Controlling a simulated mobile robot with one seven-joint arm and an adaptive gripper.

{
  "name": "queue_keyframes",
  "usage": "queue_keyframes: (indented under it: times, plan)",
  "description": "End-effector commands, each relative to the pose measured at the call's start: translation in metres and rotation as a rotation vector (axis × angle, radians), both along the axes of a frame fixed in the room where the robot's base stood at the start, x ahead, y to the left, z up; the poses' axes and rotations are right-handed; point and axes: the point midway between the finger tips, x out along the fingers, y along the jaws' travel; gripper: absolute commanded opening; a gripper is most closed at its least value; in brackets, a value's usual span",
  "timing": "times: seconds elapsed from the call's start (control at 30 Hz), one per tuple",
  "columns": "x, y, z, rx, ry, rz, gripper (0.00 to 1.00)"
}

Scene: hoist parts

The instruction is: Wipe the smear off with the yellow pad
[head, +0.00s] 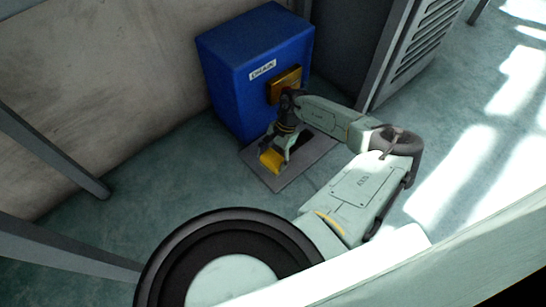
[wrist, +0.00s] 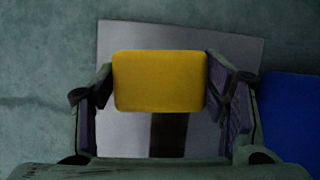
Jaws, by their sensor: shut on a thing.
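The yellow pad (head: 270,160) is held between the two fingers of my gripper (head: 274,153), low over a grey plate (head: 279,183) on the floor. In the wrist view the pad (wrist: 158,81) fills the gap between the fingers, and my gripper (wrist: 158,84) is shut on its sides. The smear is a dark band (wrist: 168,136) on the plate (wrist: 185,38), running from the pad's edge back toward my wrist; its far part may be hidden under the pad. In the head view, a dark patch (head: 300,152) shows beside my gripper. I cannot tell whether the pad touches the plate.
A blue box (head: 232,85) with a "CHAIN" label and a brown-orange block (head: 286,80) on its front stands right behind the plate. A grey louvred cabinet (head: 420,45) is to the right. A wall (head: 90,90) is at left. Open floor (head: 465,110) lies at right.

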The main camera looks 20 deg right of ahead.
Motion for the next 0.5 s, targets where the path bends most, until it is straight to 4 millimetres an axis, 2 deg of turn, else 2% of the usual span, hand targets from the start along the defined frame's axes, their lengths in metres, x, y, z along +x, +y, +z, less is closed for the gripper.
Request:
queue_keyframes:
  times: [0.5]
  plan:
    - [0.0000,0.0003,-0.0114,0.000,0.000,0.000,0.29]
